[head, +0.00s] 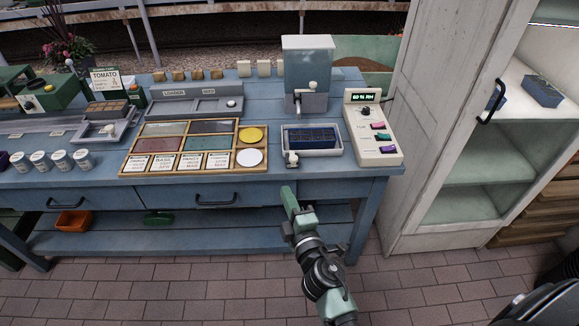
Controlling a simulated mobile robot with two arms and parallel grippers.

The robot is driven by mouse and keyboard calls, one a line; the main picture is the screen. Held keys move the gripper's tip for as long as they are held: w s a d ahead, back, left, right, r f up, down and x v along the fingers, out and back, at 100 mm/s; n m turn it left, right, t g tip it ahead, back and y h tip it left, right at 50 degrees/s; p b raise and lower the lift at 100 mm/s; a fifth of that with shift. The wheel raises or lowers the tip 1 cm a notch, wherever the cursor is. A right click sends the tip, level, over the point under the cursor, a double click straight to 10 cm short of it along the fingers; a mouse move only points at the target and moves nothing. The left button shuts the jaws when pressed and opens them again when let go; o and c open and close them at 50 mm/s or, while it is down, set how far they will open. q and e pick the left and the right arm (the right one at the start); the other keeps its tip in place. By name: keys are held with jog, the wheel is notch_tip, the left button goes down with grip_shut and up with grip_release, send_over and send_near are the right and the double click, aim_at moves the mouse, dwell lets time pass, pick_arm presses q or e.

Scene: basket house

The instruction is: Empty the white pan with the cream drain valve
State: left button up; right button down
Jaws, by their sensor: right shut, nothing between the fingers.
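A white pan (322,154) sits near the front edge of the blue bench, right of centre. A dark blue cell tray (310,136) lies in it, and a cream valve knob (292,157) sits at its front left corner. Whether the pan holds water is too small to tell. My right gripper (288,192) is shut and empty, in front of the bench edge and below the valve in the picture, apart from it. My left gripper is out of view.
A wooden sorting tray (190,172) is on the left. A white cabinet (440,120) stands open at right. The paved floor in front is clear.

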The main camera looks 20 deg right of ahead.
aim_at(293, 158)
jog(key=w+d+f, duration=0.1)
jog(key=w+d, duration=0.3)
jog(key=w, duration=0.7)
